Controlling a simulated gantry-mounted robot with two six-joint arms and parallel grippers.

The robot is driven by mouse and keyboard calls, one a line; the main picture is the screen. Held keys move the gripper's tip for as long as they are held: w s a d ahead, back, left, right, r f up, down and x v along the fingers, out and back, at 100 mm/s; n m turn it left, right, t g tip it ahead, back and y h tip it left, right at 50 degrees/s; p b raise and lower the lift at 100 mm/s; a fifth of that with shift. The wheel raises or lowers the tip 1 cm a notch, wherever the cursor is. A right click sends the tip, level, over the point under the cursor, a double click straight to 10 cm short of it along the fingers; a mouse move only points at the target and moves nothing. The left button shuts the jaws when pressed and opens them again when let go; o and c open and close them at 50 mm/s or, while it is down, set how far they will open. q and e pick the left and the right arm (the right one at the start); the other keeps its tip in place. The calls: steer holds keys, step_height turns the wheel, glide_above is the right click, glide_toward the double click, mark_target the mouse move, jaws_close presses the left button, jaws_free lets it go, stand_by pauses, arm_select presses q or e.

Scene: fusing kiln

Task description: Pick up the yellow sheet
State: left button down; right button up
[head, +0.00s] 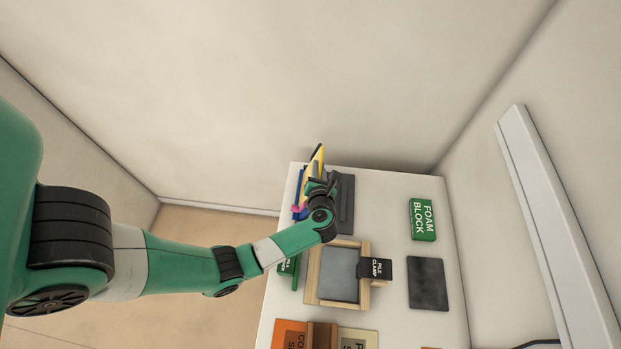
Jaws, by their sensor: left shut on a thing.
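The yellow sheet (316,162) stands up on edge at the far left end of the white table, seen nearly edge-on, with a dark part at its top. My left gripper (316,184) reaches in from the left and is shut on the yellow sheet. The gripper hides the sheet's lower part, so I cannot tell whether it touches the dark rack (346,200) beside it. A blue sheet (297,188) stands just left of it, with a small pink piece low down. My right gripper is not in view.
On the white table (393,215) are a wooden frame with a grey panel (339,275), a black labelled clamp (376,269), a green foam block (422,219) and a dark slab (427,284). Orange and beige labelled items (290,335) lie at the near edge. Walls stand behind and right.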

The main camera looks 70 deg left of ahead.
arm_select(q)
steer(key=shift+r, duration=0.1)
step_height(320, 180, up, 10)
steer(key=p, duration=0.2)
steer(key=shift+p, duration=0.3)
